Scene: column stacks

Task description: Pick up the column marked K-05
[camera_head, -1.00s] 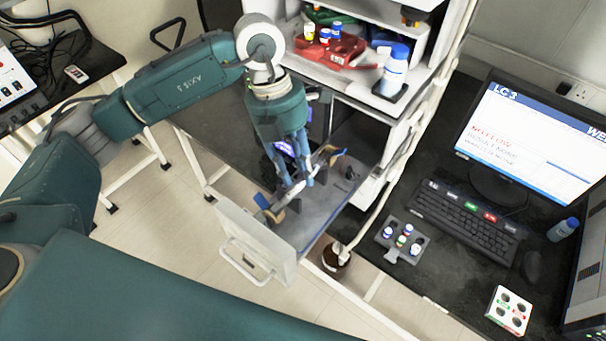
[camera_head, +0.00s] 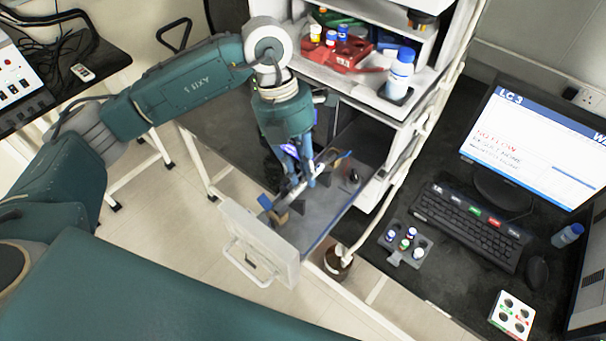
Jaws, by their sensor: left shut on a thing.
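A slim silver column (camera_head: 295,190) is over the open drawer (camera_head: 318,228) of the instrument stack, lying slantwise with coloured pieces near its ends. My left gripper (camera_head: 301,182) comes down from above and is shut on it around the middle. The fingers hide part of the tube. The marking on the column is too small to read, so I cannot confirm K-05. I cannot tell for sure how far the column is above the drawer floor. My right gripper is not in view.
The drawer's white front (camera_head: 258,242) with its handle faces the lower left. Above stands a shelf with a red bottle holder (camera_head: 345,55) and a white bottle with a blue cap (camera_head: 399,74). A brown bottle (camera_head: 337,258) with tubing stands right of the drawer; a keyboard (camera_head: 467,226) lies beyond.

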